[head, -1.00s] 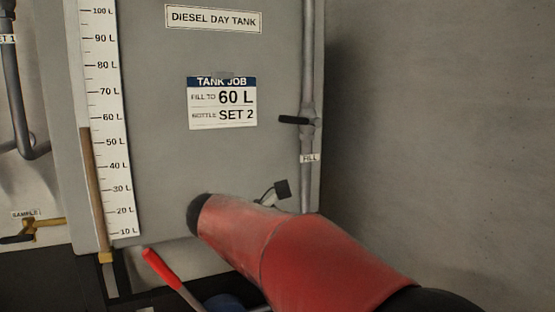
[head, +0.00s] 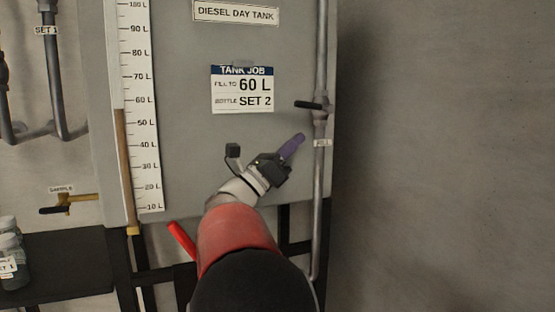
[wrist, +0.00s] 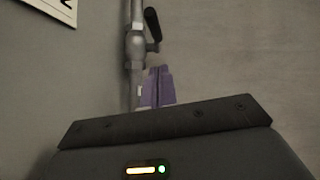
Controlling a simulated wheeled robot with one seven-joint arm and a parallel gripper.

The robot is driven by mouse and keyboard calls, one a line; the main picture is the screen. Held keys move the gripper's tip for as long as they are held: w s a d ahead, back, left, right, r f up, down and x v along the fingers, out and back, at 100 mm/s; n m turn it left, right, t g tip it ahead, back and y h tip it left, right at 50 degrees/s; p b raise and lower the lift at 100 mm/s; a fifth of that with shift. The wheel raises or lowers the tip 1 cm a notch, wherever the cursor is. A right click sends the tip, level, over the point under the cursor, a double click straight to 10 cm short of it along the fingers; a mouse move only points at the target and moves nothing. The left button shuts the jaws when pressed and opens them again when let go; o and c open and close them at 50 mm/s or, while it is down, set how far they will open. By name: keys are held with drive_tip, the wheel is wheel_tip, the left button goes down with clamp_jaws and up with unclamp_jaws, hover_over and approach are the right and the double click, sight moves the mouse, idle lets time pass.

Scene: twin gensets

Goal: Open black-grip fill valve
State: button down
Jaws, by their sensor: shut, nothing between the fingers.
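The fill valve sits on the vertical grey pipe at the right edge of the tank. Its black grip (head: 308,105) points left, across the pipe, in the head view. In the wrist view the black grip (wrist: 152,24) shows at the top, beside the grey valve body (wrist: 137,45). My gripper (head: 297,140) has purple fingers, shut and empty, below and left of the grip in the head view. In the wrist view the purple fingers (wrist: 157,86) are below the valve, apart from the grip.
The diesel day tank (head: 180,150) has a level scale (head: 140,110) with the brown column near 57 L. A job card (head: 242,90) reads 60 L, SET 2. The wall at right is bare.

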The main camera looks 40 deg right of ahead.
sight(314, 106)
drive_tip(key=shift+w+d+r, duration=0.1)
drive_tip(key=shift+d+r, duration=0.25)
drive_tip(key=shift+r, duration=0.45)
drive_tip(key=shift+w+d+r, duration=0.1)
drive_tip(key=shift+d+r, duration=0.25)
drive_tip(key=shift+r, duration=0.5)
drive_tip(key=shift+w+d+r, duration=0.1)
drive_tip(key=shift+d+r, duration=0.25)
drive_tip(key=shift+r, duration=0.45)
drive_tip(key=shift+r+p, duration=0.1)
drive_tip(key=shift+p, duration=0.3)
